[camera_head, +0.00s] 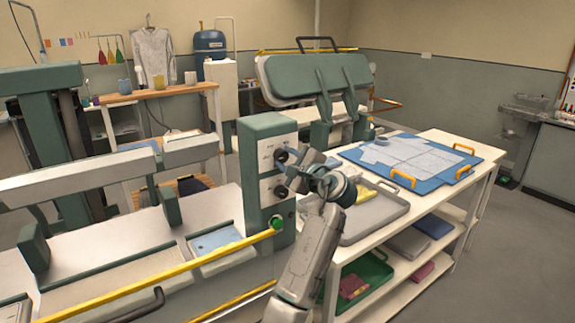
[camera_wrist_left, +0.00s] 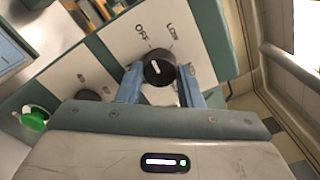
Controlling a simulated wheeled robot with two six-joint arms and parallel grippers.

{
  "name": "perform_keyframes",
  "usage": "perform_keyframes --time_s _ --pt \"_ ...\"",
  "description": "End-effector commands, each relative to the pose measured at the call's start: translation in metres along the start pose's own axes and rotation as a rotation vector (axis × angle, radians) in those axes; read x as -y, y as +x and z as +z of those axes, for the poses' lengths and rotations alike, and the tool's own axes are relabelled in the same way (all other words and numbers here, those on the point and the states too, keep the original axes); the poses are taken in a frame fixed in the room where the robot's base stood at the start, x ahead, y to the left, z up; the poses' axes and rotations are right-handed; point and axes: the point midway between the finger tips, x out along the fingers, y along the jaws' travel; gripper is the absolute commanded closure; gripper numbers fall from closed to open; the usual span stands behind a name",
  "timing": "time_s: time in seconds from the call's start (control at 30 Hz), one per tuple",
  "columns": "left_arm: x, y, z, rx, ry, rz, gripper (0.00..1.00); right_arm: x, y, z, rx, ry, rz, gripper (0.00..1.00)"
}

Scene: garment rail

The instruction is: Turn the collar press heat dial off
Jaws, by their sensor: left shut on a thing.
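The collar press heat dial (camera_wrist_left: 158,70) is a round black knob with a white pointer mark on a white panel printed OFF and LOW. My left gripper (camera_wrist_left: 161,78) is shut on it, one blue finger on each side. The pointer slants up and left, toward the OFF side; I cannot tell if it lines up exactly. In the head view my left gripper (camera_head: 292,168) is at the upper part of the green and white control box (camera_head: 262,165) and partly hides the dial. My right gripper is out of view.
A second black knob (camera_wrist_left: 87,95) and a green button (camera_wrist_left: 35,118) are on the same panel. A yellow rail (camera_head: 165,273) runs along the press front. To the right, a white table (camera_head: 455,145) holds a grey tray (camera_head: 378,222) and a blue board (camera_head: 350,157).

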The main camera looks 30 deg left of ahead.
Motion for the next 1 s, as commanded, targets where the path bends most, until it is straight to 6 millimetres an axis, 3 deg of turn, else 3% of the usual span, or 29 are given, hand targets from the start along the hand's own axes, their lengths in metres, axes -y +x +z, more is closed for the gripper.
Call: perform_keyframes --time_s 0.7,0.73,0.8,0.83,1.0 --pt "-0.0009 -0.0001 -0.0006 -0.001 -0.076 0.002 0.90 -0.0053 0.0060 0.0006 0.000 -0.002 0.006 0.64" --pt "-0.0009 -0.0001 -0.0006 -0.001 -0.075 0.003 0.63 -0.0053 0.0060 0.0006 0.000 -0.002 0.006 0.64" --pt "-0.0009 -0.0001 -0.0006 -0.001 -0.075 0.002 0.49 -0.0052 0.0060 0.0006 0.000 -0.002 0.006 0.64" --pt "-0.0008 -0.0001 -0.0006 -0.001 -0.075 0.002 0.45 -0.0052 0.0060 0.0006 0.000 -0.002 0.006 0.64" --pt "-0.0005 -0.0001 -0.0004 -0.001 -0.075 0.001 0.45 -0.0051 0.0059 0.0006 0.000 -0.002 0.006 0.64"
